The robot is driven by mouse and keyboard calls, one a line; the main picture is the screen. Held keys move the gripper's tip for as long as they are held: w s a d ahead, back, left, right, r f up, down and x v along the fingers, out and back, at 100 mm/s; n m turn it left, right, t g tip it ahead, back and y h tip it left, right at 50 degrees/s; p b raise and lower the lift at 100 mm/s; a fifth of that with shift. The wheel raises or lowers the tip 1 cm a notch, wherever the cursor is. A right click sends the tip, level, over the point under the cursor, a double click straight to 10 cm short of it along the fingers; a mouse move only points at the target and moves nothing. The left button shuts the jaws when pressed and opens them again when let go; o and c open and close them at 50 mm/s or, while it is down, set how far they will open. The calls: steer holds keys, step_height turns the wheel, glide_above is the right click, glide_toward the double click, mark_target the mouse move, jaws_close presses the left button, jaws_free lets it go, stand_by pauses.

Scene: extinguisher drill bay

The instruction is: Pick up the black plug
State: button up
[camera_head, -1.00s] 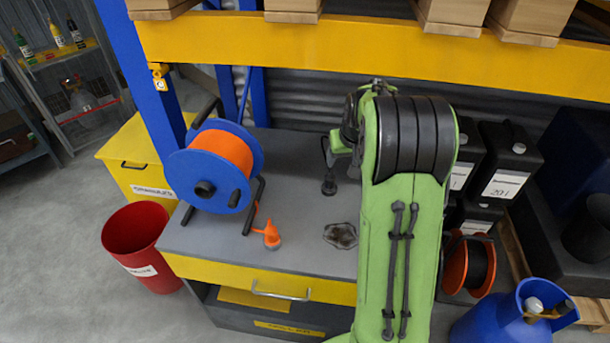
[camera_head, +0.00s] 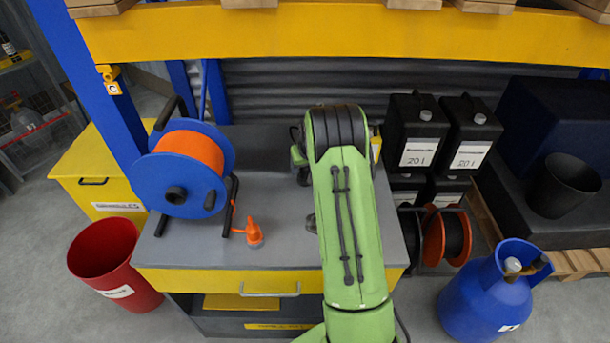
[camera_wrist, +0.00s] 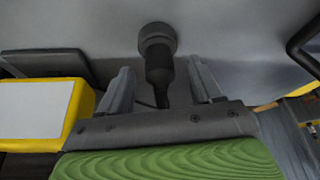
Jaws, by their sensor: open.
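The black plug (camera_wrist: 158,50) shows in the wrist view, with a wide round end and a narrower ribbed body, on or just over the grey worktop. My gripper (camera_wrist: 162,84) is open, one finger on each side of the plug's narrower body. Gaps show between the fingers and the plug, so it is not gripped. In the head view my green arm reaches over the bench and hides the plug and the fingers.
The blue reel with orange cable (camera_head: 190,155) stands on the left of the bench (camera_head: 285,240), with an orange plug (camera_head: 254,234) in front. Black canisters (camera_head: 420,135) stand right of the bench. A yellow shelf beam (camera_head: 330,32) crosses above. A blue gas bottle (camera_head: 485,300) stands at lower right.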

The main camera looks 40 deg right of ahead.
steer(key=shift+x, duration=1.15)
steer(key=shift+r, duration=0.1)
steer(key=c, duration=1.1)
